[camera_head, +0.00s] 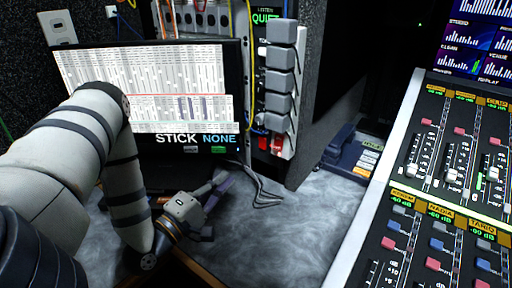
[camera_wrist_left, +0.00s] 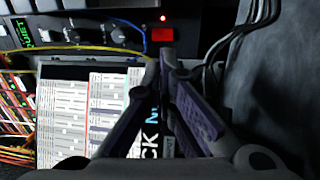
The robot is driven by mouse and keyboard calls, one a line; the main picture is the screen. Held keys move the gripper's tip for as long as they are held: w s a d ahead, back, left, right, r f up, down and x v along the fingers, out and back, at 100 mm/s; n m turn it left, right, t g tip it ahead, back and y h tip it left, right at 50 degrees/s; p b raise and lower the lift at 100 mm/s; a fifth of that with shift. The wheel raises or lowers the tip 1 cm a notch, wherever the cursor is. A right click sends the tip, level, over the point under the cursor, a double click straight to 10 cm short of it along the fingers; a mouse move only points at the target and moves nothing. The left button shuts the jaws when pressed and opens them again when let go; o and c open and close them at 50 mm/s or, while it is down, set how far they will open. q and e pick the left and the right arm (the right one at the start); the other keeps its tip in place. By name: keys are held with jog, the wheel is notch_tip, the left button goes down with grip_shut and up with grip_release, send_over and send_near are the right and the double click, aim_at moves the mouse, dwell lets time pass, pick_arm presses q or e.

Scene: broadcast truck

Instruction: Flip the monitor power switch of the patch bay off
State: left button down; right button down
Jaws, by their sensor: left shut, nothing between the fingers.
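The patch bay panel (camera_wrist_left: 92,22) runs along the top of the left wrist view, with a green QUIET display and knobs. A red rocker switch (camera_wrist_left: 162,35) sits on it below a small lit red lamp. In the head view the panel with the QUIET display (camera_head: 266,17) is partly hidden by grey plugs; red parts show low on it. My left gripper (camera_head: 224,180) is low in front of the monitor. In the left wrist view its fingertips (camera_wrist_left: 166,52) are together and empty, just below the red switch in the picture; I cannot tell the gap. My right gripper is out of view.
A monitor (camera_head: 145,95) reading STICK NONE stands left of the panel. A strip of grey plugs (camera_head: 281,80) hangs beside it, with loose cables (camera_head: 262,190) below. A mixing console (camera_head: 430,200) fills the right. The grey desk (camera_head: 285,245) between is mostly clear.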

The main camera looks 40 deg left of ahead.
aim_at(262, 142)
pick_arm(q)
jog(key=w, duration=0.4)
jog(key=w+a+r, duration=0.1)
jog(key=w, duration=0.8)
jog(key=shift+w+a+r, duration=0.25)
jog(key=shift+w+r, duration=0.05)
jog(key=shift+r, duration=0.05)
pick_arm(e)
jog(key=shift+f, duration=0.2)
pick_arm(q)
jog(key=shift+w, duration=0.1)
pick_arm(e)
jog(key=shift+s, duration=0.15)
